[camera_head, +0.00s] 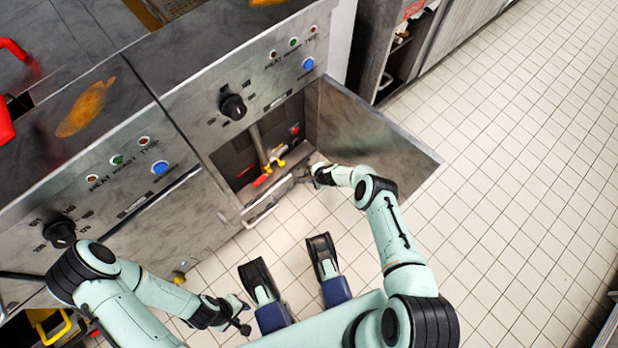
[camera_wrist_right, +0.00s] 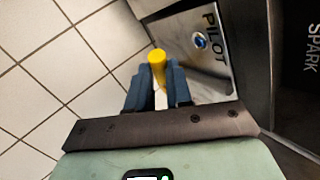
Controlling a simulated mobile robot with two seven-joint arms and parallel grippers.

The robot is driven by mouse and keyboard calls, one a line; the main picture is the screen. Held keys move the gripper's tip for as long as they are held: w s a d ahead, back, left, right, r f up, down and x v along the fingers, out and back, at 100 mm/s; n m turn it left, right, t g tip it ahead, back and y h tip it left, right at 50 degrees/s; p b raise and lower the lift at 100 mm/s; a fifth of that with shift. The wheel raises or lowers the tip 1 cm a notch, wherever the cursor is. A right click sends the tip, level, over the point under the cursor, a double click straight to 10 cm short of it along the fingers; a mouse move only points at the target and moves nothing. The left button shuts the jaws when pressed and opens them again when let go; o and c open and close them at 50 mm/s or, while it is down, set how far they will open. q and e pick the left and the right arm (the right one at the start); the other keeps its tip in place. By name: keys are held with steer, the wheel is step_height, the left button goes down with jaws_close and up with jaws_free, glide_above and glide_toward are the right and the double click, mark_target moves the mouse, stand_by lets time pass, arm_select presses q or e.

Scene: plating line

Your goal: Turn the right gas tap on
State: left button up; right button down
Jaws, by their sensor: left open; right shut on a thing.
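The open compartment under the range holds a grey gas pipe (camera_head: 258,145) with yellow fittings (camera_head: 278,155) and a red tap handle (camera_head: 262,180) at its lower left. My right gripper (camera_head: 308,178) is at the compartment's lower right opening. In the right wrist view, my right gripper (camera_wrist_right: 161,88) has its blue fingers shut on a yellow handle (camera_wrist_right: 157,60), whose rounded end sticks out past the fingertips. The tap body behind it is hidden. My left gripper (camera_head: 240,315) is open and empty, low over the floor, away from the range.
The compartment door (camera_head: 375,130) stands open to the right of my right gripper. A metal panel marked PILOT with a blue button (camera_wrist_right: 200,41) is close to the right fingers. A black knob (camera_head: 233,106) sits above the compartment. The tiled floor (camera_head: 500,180) at right is clear.

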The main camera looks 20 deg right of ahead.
steer(key=shift+d+r+y, duration=0.1)
steer(key=shift+d+y, duration=0.05)
steer(key=shift+y, duration=0.15)
steer(key=c, duration=1)
jaws_free()
steer(key=shift+c, duration=0.2)
arm_select(q)
steer(key=shift+w, duration=0.1)
steer(key=w+d+r+t+p, duration=0.2)
steer(key=w+r+t+p, duration=0.3)
steer(key=w+r, duration=0.55)
steer(key=s+d+r+g+p, duration=0.1)
steer(key=p, duration=0.1)
steer(key=s+d+m+p, duration=0.1)
steer(key=p, duration=0.1)
steer(key=shift+s+r+g, duration=0.3)
steer(key=shift+r+g, duration=0.1)
arm_select(e)
steer(key=v, duration=1.3)
steer(key=shift+r, duration=0.15)
